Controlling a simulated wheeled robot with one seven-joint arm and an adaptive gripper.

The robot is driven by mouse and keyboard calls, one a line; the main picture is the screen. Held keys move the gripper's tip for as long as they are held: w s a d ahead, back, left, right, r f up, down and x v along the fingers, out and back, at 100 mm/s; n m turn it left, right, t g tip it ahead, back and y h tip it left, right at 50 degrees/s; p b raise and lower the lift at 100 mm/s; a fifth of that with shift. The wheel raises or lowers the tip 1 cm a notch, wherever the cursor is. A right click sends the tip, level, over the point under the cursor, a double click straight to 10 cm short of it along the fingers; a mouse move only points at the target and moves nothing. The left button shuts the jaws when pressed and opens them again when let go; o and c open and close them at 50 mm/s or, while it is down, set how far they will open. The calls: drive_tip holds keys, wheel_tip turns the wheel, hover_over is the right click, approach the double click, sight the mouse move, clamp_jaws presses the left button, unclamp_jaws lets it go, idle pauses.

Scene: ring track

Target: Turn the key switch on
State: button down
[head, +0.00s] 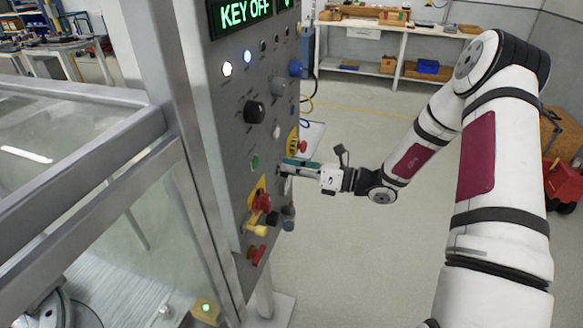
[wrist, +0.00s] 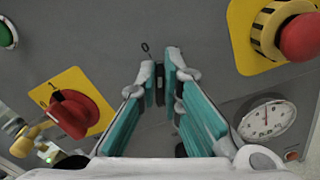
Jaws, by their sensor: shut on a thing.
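The grey control panel (head: 228,110) stands upright, and its green display (head: 244,12) reads "KEY OFF". My gripper (head: 286,168) reaches the panel from the right at mid-height, below the black knob. In the wrist view its teal-padded fingers (wrist: 161,84) point straight at the panel face. They are shut on a small, narrow thing between the tips, which appears to be the key (wrist: 159,84) of the key switch.
A red rotary handle (wrist: 72,112) on a yellow plate sits left of the fingers. A red emergency button (wrist: 298,36) is at upper right, and a round gauge (wrist: 267,120) at lower right.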

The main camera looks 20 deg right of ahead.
drive_tip(key=m, duration=0.7)
drive_tip(key=shift+w, duration=0.4)
drive_tip(key=shift+d, duration=0.1)
drive_tip(key=c, duration=1.7)
unclamp_jaws()
drive_tip(key=shift+f, duration=0.1)
drive_tip(key=shift+s+f, duration=0.1)
drive_tip(key=shift+s+d, duration=0.1)
drive_tip(key=shift+d, duration=0.1)
drive_tip(key=v, duration=1.1)
drive_tip(key=shift+s+d, duration=0.15)
drive_tip(key=shift+d, duration=0.1)
drive_tip(key=shift+a, duration=0.1)
